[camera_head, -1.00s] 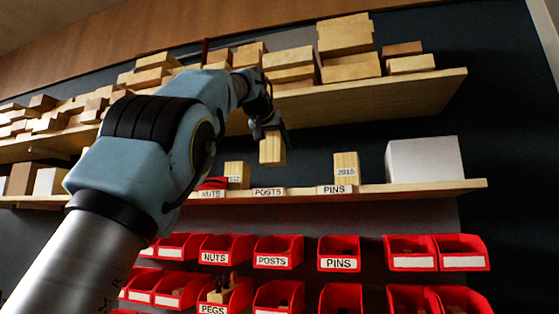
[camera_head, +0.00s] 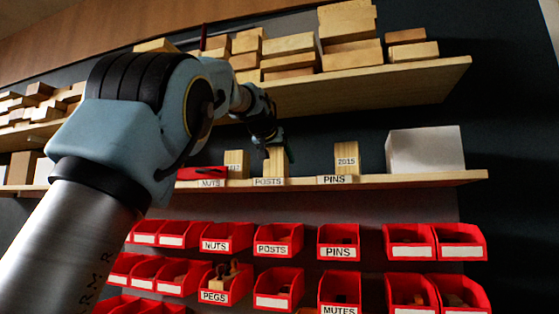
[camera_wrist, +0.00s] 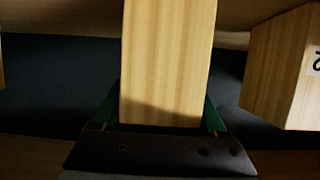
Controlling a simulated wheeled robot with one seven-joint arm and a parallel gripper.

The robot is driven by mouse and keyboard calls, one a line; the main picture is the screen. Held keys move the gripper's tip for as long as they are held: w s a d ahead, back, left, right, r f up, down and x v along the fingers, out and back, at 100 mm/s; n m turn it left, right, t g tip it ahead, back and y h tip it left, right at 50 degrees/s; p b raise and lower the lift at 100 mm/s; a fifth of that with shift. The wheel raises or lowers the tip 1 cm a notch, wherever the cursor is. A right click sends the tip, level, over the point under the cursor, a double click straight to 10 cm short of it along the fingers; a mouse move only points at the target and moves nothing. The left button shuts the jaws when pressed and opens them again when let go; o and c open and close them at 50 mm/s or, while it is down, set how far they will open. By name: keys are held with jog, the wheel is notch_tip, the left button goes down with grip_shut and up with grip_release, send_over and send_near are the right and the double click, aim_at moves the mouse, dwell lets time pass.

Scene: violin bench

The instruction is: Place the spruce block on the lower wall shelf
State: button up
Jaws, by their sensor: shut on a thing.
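The spruce block (camera_head: 275,162) is a pale upright wooden block at the lower wall shelf (camera_head: 400,182), just behind the POSTS label. Its base looks level with the shelf top, but I cannot tell whether it touches. My gripper (camera_head: 272,143) is shut on its upper part, coming in from above and behind the arm. In the wrist view the block (camera_wrist: 168,65) stands between the green fingers of my gripper (camera_wrist: 165,122). The lower end of the block is outside the wrist view.
A block marked 2015 (camera_head: 346,158) stands to the right, and another labelled block (camera_head: 236,164) to the left beside a red item (camera_head: 203,173). A white box (camera_head: 425,150) is farther right. The upper shelf (camera_head: 400,82) with stacked wood overhangs. Red bins (camera_head: 278,240) hang below.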

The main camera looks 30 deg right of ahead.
jog(key=shift+w+d+f, duration=0.1)
jog(key=shift+f, duration=0.15)
jog(key=o, duration=1.4)
jog(key=shift+r, duration=0.2)
jog(key=shift+s+a+b, duration=0.25)
jog(key=shift+s+b, duration=0.05)
jog(key=b+v, duration=0.4)
jog(key=v, duration=0.7)
jog(key=shift+a+r, duration=0.1)
jog(key=shift+r, duration=0.05)
